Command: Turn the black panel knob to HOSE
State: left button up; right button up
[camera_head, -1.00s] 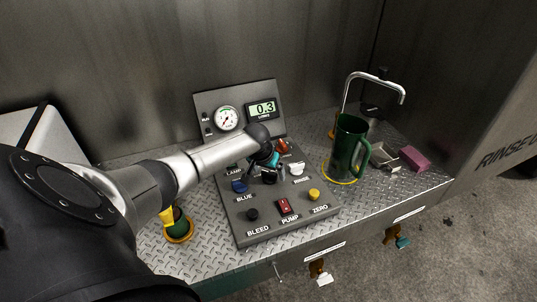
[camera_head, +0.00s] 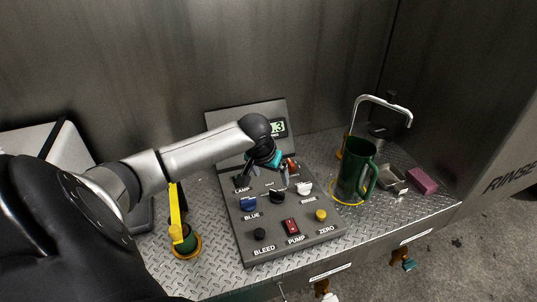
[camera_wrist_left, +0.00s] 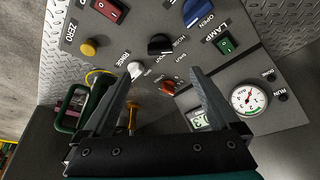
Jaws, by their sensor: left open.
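The black panel knob (camera_head: 277,197) sits mid-panel on the sloped grey control panel (camera_head: 270,250), between the blue and white knobs. In the left wrist view the black knob (camera_wrist_left: 160,44) is uncovered, with the HOSE and SHUT labels at its right side. A pale mark shows on its lower edge; I cannot tell its exact setting. My left gripper (camera_head: 265,172) is open and empty above the upper panel, apart from the knob. In the left wrist view its fingertips (camera_wrist_left: 164,76) point toward the panel, below the knob in the picture. My right gripper is not in view.
Around the knob are a blue knob (camera_head: 248,203), a white RINSE knob (camera_head: 304,188), a red PUMP switch (camera_head: 291,227), a yellow ZERO button (camera_head: 321,215) and a black BLEED knob (camera_head: 260,234). A green mug (camera_head: 355,170) stands right of the panel, near a pink sponge (camera_head: 423,181).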

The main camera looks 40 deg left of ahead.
pick_arm(q)
jog(key=shift+v, duration=1.45)
